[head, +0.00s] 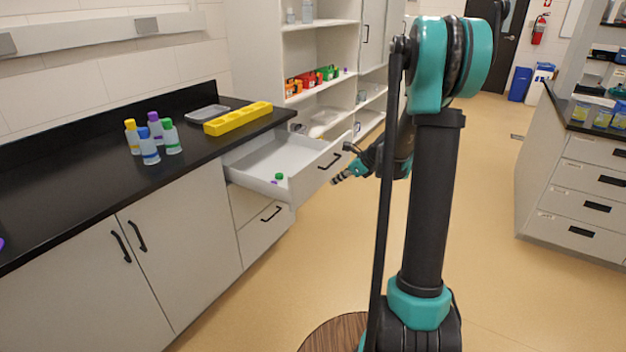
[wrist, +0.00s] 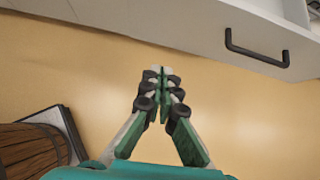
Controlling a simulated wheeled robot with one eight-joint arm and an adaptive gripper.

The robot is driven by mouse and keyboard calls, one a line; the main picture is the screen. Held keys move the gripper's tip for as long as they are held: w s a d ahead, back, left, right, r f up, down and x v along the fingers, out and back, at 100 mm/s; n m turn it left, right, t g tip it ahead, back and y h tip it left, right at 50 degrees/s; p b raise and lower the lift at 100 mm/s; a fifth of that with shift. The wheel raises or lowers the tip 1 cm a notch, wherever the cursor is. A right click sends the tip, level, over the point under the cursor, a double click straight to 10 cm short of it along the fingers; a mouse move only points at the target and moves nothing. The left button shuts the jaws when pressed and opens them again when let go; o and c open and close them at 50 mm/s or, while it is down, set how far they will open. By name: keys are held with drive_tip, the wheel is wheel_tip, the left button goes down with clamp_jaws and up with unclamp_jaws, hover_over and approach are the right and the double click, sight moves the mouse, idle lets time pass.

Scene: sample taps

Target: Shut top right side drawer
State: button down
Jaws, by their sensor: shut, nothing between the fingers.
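The top right side drawer (head: 312,174) of the black-topped counter is pulled open in the head view. It is white with a black bar handle (head: 330,160). A green-capped bottle (head: 278,177) lies inside near its left front. My gripper (head: 338,179) is just in front of the drawer's front, low and to the right of the handle, with its fingers shut and empty. In the wrist view, the fingertips (wrist: 160,75) meet over the tan floor. A black handle (wrist: 257,54) on a white front shows at upper right, apart from the fingers.
A shut lower drawer (head: 265,224) is below the open one. Several capped bottles (head: 150,154), a yellow rack (head: 238,118) and a clear tray (head: 208,113) stand on the counter. Open floor (head: 490,190) lies to the right, before another drawer cabinet (head: 570,205).

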drive_tip(key=w, duration=0.1)
approach(304, 189)
drive_tip(key=x, duration=0.5)
drive_tip(key=shift+d+f, duration=0.3)
drive_tip(key=shift+f, duration=0.2)
drive_tip(key=shift+w+a, duration=0.25)
drive_tip(key=shift+a, duration=0.2)
drive_tip(key=w+a, duration=0.7)
drive_tip(key=a, duration=0.2)
drive_tip(key=w+a, duration=0.7)
drive_tip(key=a, duration=0.3)
drive_tip(key=w+a, duration=0.7)
drive_tip(key=a, duration=0.3)
drive_tip(key=shift+w+a+r, duration=0.15)
drive_tip(key=shift+w+a, duration=0.2)
drive_tip(key=shift+a, duration=0.2)
